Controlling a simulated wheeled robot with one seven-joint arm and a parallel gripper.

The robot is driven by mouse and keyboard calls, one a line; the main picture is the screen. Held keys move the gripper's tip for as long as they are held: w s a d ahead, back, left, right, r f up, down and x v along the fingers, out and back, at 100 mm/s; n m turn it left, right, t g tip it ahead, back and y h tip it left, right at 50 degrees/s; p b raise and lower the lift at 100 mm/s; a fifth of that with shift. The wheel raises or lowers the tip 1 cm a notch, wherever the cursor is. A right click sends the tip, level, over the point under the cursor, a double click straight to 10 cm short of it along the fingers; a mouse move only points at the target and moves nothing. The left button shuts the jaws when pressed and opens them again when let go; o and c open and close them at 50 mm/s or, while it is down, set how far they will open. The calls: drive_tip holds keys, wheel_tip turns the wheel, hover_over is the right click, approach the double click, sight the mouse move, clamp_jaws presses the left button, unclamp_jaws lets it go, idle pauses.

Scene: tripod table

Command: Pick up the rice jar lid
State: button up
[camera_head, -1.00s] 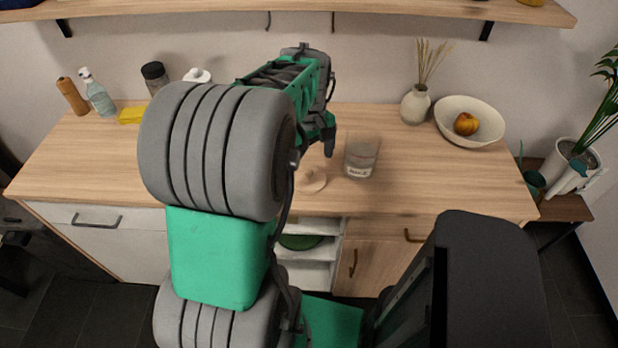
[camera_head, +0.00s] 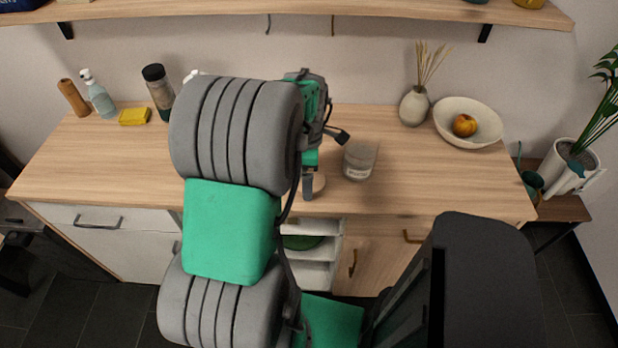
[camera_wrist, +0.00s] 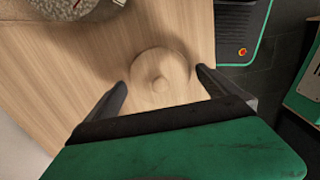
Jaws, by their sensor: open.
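In the head view only the right part of the lid (camera_head: 319,183) shows beside my gripper (camera_head: 308,188), which covers the rest. My gripper (camera_wrist: 162,80) is open and empty, with one finger on each side of the lid. A clear glass jar (camera_head: 359,162) stands just right of the lid; its top part shows in the wrist view (camera_wrist: 68,5).
A pale bowl with fruit (camera_head: 468,122) and a vase with dry stalks (camera_head: 415,105) stand at the right back. Bottles, a dark-capped jar (camera_head: 159,92) and a yellow sponge (camera_head: 134,116) stand at the left back. A shelf (camera_head: 300,8) runs above. The counter's right front is clear.

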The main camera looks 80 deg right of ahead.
drive_tip(key=c, duration=1.3)
drive_tip(key=shift+o, duration=0.2)
